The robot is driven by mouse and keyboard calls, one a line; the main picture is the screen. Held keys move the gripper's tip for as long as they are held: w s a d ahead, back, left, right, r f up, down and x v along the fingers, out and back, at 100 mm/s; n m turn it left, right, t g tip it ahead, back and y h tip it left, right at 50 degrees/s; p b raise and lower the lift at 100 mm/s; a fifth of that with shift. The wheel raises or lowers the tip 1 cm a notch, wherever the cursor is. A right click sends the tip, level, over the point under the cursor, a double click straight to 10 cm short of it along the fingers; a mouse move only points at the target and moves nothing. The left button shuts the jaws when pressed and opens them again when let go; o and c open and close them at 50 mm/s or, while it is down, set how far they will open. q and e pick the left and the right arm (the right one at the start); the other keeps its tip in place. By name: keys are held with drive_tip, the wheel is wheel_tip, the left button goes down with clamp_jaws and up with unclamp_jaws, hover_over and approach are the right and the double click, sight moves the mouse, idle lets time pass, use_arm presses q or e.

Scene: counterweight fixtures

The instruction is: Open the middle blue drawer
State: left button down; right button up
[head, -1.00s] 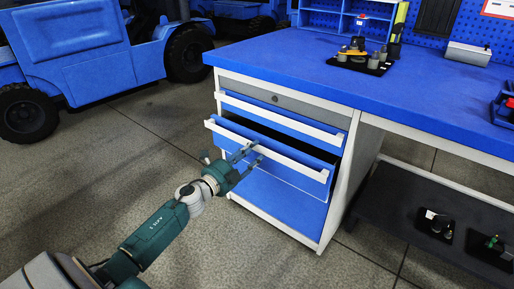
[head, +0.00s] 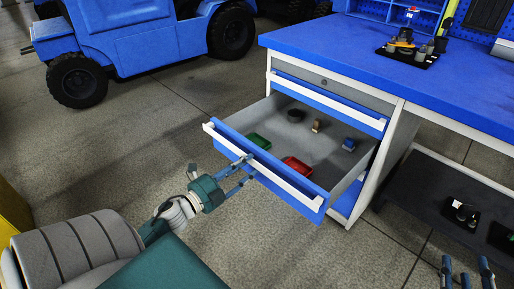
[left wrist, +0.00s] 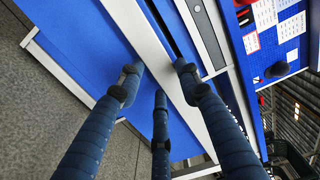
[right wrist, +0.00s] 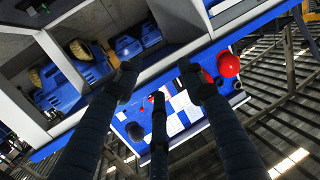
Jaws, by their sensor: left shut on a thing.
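The middle blue drawer (head: 345,185) is pulled well out of the workbench cabinet in the head view, and its inside shows. A white bar handle (head: 292,191) runs along its front; the handle also crosses the left wrist view (left wrist: 150,38). My left gripper (head: 247,167) is shut on this handle near its middle, with fingers on both sides of it in the left wrist view. My right gripper (head: 466,264) is at the bottom right of the head view, with its fingers apart and nothing between them.
Inside the drawer are a green tray (head: 259,141), a red tray (head: 297,166) and several small parts. The top drawer (head: 330,97) above is shut. A blue vehicle (head: 140,40) stands at the back left. A dark low shelf (head: 430,190) is at the right. The floor left of the drawer is clear.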

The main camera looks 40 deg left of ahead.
use_arm(q)
drive_tip(key=s, duration=0.4)
drive_tip(key=shift+s+a+p, duration=0.1)
drive_tip(key=shift+s+p, duration=0.1)
drive_tip(key=shift+p, duration=0.15)
use_arm(e)
wheel_tip(320, 180, down, 6)
drive_tip(key=s+d+g+h, duration=0.1)
drive_tip(key=s+g, duration=0.1)
drive_tip(key=g, duration=0.1)
drive_tip(key=shift+d+r, duration=0.1)
drive_tip(key=shift+r, duration=0.05)
use_arm(q)
drive_tip(key=c, duration=1.2)
unclamp_jaws()
drive_tip(key=shift+s, duration=0.1)
drive_tip(key=s, duration=0.8)
drive_tip(key=s+a, duration=0.1)
drive_tip(key=s, duration=0.2)
drive_tip(key=shift+s, duration=0.4)
use_arm(e)
drive_tip(key=shift+s, duration=0.1)
